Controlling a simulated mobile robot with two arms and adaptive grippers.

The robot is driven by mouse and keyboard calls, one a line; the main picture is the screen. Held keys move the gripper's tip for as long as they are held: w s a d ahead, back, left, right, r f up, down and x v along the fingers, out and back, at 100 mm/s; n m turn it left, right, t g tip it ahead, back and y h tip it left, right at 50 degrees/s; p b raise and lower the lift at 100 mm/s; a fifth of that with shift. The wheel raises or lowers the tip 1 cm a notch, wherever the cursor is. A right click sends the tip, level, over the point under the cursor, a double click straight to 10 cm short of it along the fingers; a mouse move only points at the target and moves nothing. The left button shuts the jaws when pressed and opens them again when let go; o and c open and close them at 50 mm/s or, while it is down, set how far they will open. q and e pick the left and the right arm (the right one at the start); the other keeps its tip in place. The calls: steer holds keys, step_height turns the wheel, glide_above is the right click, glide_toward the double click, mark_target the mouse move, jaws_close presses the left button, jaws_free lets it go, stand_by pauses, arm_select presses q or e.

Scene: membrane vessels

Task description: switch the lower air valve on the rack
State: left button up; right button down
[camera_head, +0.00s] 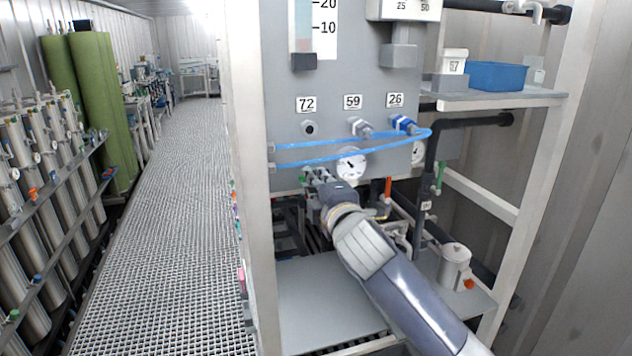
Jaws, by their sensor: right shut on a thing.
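The rack's grey panel (285,105) carries a row of fittings marked 72, 59 and 26. My right arm reaches in from the lower right, and my right gripper (317,176) is at the panel's lower edge, below and left of a round gauge (351,164). Its fingers are shut on a small part there, which looks like the lower air valve. The fingers and wrist mostly hide this part, and its lever position cannot be told. My left gripper is not in view.
Blue hoses (350,143) cross the panel just above my gripper. A white rack post (252,200) stands to the left, with a grating walkway (165,230) beyond. Pipes and a white canister (454,266) are right of my arm. A blue bin (497,75) sits on the upper shelf.

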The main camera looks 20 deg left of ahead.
steer(key=c, duration=1.7)
jaws_free()
steer(key=shift+o, duration=0.2)
steer(key=shift+d, duration=0.1)
steer(key=v, duration=1.2)
steer(key=shift+w+f, duration=0.1)
